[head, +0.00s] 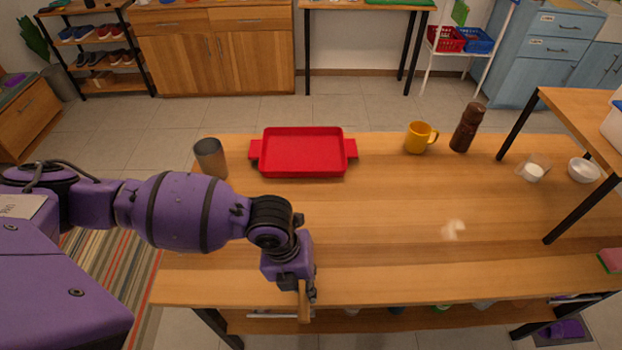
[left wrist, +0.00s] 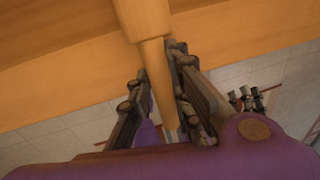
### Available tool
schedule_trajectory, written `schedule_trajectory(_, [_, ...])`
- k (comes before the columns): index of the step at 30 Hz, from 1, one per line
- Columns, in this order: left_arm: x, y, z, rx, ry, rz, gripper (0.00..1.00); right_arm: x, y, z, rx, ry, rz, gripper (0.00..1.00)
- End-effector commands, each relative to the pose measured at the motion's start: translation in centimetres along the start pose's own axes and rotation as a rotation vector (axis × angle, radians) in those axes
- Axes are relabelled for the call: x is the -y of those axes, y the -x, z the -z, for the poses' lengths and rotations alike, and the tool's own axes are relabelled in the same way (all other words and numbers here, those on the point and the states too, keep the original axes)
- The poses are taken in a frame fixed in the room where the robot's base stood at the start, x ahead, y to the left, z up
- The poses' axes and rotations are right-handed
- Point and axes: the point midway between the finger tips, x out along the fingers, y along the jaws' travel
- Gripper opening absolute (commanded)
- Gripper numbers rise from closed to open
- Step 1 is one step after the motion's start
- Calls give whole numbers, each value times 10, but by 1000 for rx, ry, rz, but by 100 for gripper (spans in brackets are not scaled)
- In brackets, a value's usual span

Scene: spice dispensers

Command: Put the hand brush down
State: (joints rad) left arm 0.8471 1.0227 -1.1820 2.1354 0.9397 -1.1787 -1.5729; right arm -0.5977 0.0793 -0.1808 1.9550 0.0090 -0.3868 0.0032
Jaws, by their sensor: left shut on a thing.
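The hand brush shows as a light wooden handle (head: 303,304) at the front edge of the wooden table (head: 390,270). My left gripper (head: 309,292) points down there and is shut on the handle. In the left wrist view the handle (left wrist: 151,60) runs between the two dark fingers of my left gripper (left wrist: 160,95), with its wider part at the top. The bristles are not visible, and I cannot tell whether the brush touches the table. My right gripper is not in view.
A red tray (head: 300,170), a grey cup (head: 210,158), a yellow mug (head: 418,138) and a brown grinder (head: 465,128) stand along the table's far side. A whitish patch (head: 453,230) lies right of centre. A raised shelf (head: 575,100) stands at the right. The middle is mostly clear.

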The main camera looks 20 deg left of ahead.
Motion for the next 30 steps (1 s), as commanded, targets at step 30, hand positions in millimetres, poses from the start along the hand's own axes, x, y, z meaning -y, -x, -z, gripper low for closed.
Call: schedule_trajectory(30, [0,45,-2,6,0,0,37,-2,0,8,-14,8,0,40])
